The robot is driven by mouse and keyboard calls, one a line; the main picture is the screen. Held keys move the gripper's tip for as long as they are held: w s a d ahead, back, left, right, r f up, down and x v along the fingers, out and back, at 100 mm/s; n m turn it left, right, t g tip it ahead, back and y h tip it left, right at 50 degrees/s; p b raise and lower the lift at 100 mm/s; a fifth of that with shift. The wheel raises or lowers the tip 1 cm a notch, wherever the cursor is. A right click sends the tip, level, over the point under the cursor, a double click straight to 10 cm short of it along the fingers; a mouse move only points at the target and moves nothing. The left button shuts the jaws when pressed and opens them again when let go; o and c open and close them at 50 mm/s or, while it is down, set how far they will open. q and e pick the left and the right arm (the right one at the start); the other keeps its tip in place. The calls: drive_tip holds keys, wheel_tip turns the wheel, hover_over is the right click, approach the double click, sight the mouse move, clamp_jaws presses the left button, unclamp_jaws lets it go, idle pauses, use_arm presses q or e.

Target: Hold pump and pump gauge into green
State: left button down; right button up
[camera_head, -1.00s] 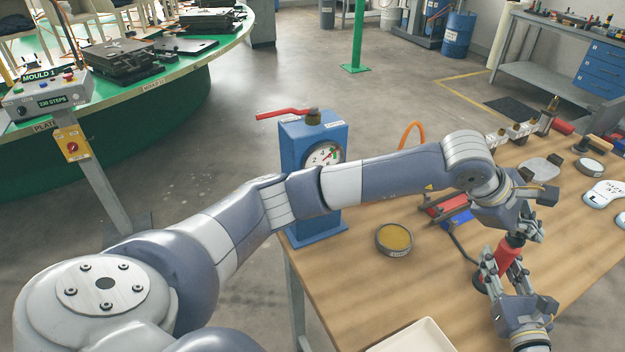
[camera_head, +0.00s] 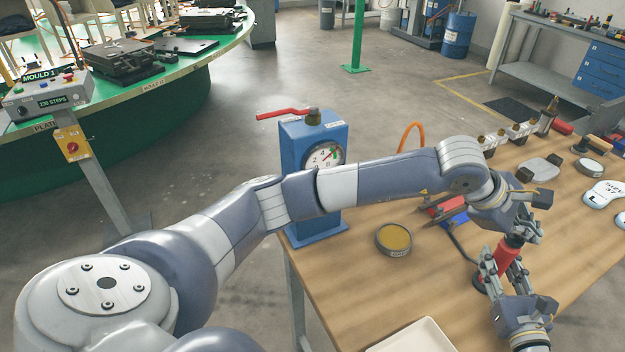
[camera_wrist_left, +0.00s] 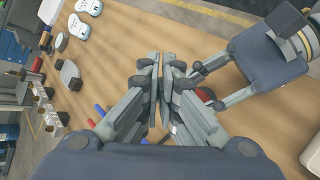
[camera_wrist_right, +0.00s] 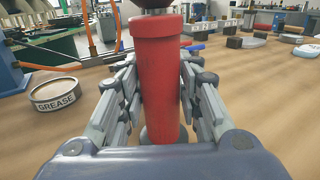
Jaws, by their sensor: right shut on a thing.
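The pump is a red upright cylinder (camera_wrist_right: 157,85) between the fingers of my right gripper, which is shut on it. In the head view the red pump (camera_head: 509,247) stands on the bench with my right gripper (camera_head: 497,262) around it. My left gripper (camera_wrist_left: 160,80) is above the pump, with its fingers nearly together and nothing clearly between them. Part of the pump's red shows beside its fingers in the left wrist view. The round pump gauge (camera_head: 322,157) is on a blue box with a red lever; my left arm passes just below it. Its needle is too small to read.
A grease tin (camera_head: 393,240) stands on the wooden bench (camera_head: 350,285) left of the pump. A white tray (camera_head: 415,338) is at the front edge. Metal parts and white insoles (camera_head: 602,193) lie at the right. An orange hose (camera_head: 408,132) rises behind my left arm.

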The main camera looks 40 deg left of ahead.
sight(513, 239)
use_arm(q)
drive_tip(key=shift+s+a+f, duration=0.1)
drive_tip(key=shift+a+f, duration=0.1)
drive_tip(key=shift+f, duration=0.45)
drive_tip(key=shift+s+a+f, duration=0.1)
drive_tip(key=shift+a+f, duration=0.1)
drive_tip(key=shift+f, duration=0.4)
use_arm(e)
drive_tip(key=shift+s+a+r, duration=0.1)
drive_tip(key=shift+a+r, duration=0.1)
use_arm(q)
drive_tip(key=shift+g, duration=0.3)
drive_tip(key=shift+w+r, duration=0.1)
drive_tip(key=shift+r, duration=2.7)
use_arm(e)
drive_tip(key=shift+w+f, duration=0.15)
drive_tip(key=shift+w, duration=0.05)
use_arm(q)
drive_tip(key=shift+d+r, duration=0.15)
drive_tip(key=shift+r, duration=0.35)
use_arm(e)
drive_tip(key=shift+d, duration=0.15)
drive_tip(key=shift+f, duration=0.15)
drive_tip(key=o, duration=1.3)
